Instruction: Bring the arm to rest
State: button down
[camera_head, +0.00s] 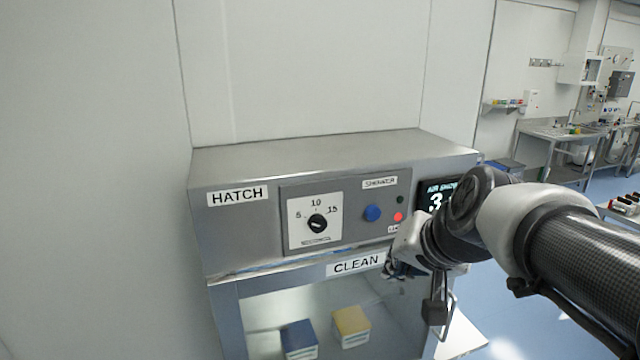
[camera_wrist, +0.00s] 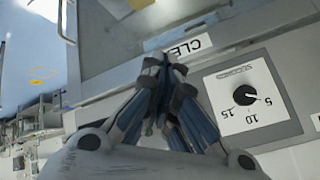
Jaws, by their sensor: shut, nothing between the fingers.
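My gripper (camera_head: 394,270) is at the front of the steel hatch box (camera_head: 238,236), close to the CLEAN label (camera_head: 356,263). In the wrist view my gripper (camera_wrist: 165,68) has its fingers together and empty, with the CLEAN label (camera_wrist: 188,47) just beyond the tips. I cannot tell whether the fingertips touch the panel. My arm reaches in from the right and covers part of the dark display (camera_head: 436,196).
The panel has a black timer dial (camera_head: 317,223), a blue button (camera_head: 372,213) and a lit red lamp (camera_head: 398,217). Behind the window lie a blue box (camera_head: 299,338) and a yellow box (camera_head: 351,325). A steel bench (camera_head: 548,128) stands far right, with open floor before it.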

jog(key=s+f+n+g+h+b, duration=0.1)
jog(key=s+f+n+g+b, duration=0.2)
jog(key=s+f+b, duration=0.9)
jog(key=s+f+n, duration=0.1)
jog(key=s+f, duration=1)
jog(key=f, duration=0.1)
jog(key=shift+d+g+h, duration=0.3)
jog(key=shift+d+h, duration=0.1)
jog(key=c, duration=2.3)
grip_release()
jog(key=shift+w, duration=0.1)
